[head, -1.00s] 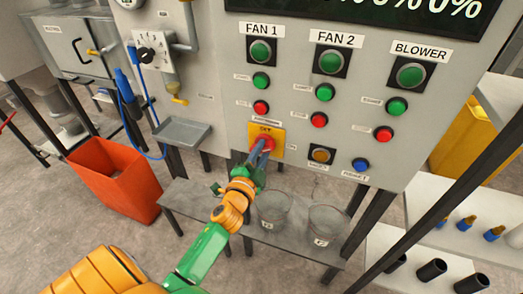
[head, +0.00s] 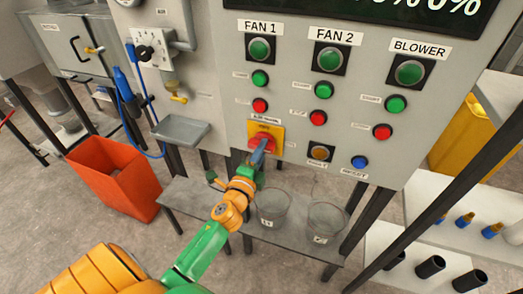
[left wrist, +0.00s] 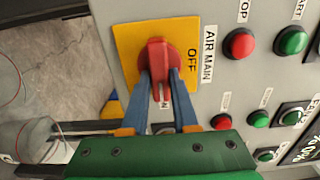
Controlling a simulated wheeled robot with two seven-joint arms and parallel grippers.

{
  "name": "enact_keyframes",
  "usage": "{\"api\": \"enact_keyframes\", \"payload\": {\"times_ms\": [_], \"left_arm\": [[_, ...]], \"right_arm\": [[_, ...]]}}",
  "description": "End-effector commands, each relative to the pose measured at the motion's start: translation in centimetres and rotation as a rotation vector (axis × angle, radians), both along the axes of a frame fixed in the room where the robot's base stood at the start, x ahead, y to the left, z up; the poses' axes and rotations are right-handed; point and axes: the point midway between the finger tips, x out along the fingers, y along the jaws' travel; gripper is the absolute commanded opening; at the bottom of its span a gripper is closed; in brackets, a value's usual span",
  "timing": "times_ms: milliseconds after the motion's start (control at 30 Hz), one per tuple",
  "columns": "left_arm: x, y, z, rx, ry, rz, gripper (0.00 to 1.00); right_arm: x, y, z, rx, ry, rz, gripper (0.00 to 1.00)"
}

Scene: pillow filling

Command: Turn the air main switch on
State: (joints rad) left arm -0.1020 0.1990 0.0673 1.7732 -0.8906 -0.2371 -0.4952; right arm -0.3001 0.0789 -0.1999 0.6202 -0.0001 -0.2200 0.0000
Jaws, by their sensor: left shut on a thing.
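The air main switch is a red rotary handle (head: 262,140) on a yellow plate (head: 278,132), below the green and red buttons on the grey panel. In the left wrist view the red handle (left wrist: 157,62) stands between the two blue fingers of my left gripper (left wrist: 168,88), which is shut on it. The OFF mark (left wrist: 191,60) is on the plate, and another mark is partly hidden by the fingers and handle. My right gripper is out of view.
Fan and blower buttons (head: 330,60) sit above and right of the switch. A grey tray (head: 181,130) juts out to its left. Two clear beakers (head: 272,208) stand on a low shelf below. An orange bin (head: 115,175) is at the left.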

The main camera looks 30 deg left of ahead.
Motion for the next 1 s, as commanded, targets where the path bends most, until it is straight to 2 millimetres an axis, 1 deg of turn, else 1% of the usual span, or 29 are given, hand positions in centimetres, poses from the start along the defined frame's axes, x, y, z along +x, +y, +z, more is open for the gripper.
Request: {"api": "enact_keyframes", "payload": {"times_ms": [367,400,467,500,767,833,933,1000], "left_arm": [[0.0,0.0,0.0,0.009,0.001,0.0,0.0],[0.0,0.0,0.0,0.009,0.001,0.0,0.3],[0.0,0.0,0.0,0.009,0.001,0.0,0.46],[0.0,0.0,0.0,0.008,0.001,0.0,0.57],[0.0,0.0,0.0,0.007,0.001,0.0,0.57],[-0.3,-0.1,0.0,0.006,0.001,0.0,0.57],[-1.6,-0.4,-0.2,0.006,0.004,0.0,0.57],[-2.9,-0.7,-0.3,0.006,0.004,0.0,0.57]], "right_arm": [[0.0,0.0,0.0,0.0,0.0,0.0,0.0],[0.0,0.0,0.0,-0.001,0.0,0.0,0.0],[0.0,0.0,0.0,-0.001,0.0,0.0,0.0],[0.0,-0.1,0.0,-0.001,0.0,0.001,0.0],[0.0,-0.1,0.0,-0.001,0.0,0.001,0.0],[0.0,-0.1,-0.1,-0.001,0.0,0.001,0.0],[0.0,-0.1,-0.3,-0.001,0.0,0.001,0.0],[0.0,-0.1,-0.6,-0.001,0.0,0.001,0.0]]}}
